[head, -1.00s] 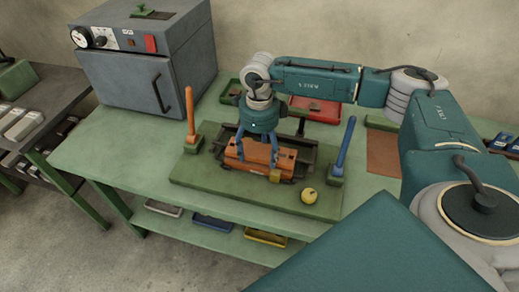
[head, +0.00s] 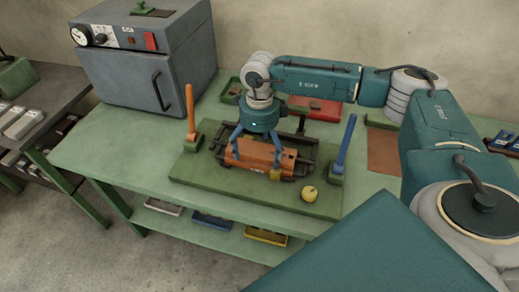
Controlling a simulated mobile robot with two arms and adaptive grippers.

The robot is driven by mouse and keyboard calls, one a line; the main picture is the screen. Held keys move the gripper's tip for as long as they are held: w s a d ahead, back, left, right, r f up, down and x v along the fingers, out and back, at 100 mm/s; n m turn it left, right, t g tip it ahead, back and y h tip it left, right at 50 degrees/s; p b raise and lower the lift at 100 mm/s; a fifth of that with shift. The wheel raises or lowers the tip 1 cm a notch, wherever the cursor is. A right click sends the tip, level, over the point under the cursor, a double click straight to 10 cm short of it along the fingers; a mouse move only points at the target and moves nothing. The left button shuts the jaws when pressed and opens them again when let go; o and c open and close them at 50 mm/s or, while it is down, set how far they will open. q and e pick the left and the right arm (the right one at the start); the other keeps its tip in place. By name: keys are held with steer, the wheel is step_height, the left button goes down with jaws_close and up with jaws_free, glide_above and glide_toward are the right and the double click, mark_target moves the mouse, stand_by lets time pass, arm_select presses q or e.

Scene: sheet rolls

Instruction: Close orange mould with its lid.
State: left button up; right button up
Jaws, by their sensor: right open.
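The orange mould (head: 256,157) lies on the green board (head: 205,170) on the workbench. Its top looks covered by an orange piece, which seems to be the lid; the seam between the two is too small to make out. My right gripper (head: 257,149) is over the mould, pointing down. Its blue fingers are spread wide, one near the left part and one near the right part of the orange piece. Whether they touch it cannot be told. My left gripper is not in view.
An orange post (head: 190,113) and a blue post (head: 346,141) stand on the board either side of the mould. A yellow round knob (head: 309,194) is at front right. Behind are a red tray (head: 322,110) and a grey oven (head: 150,62).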

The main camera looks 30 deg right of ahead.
steer(key=shift+r, duration=0.2)
step_height(320, 180, up, 12)
steer(key=shift+f, duration=0.2)
stand_by(0.9)
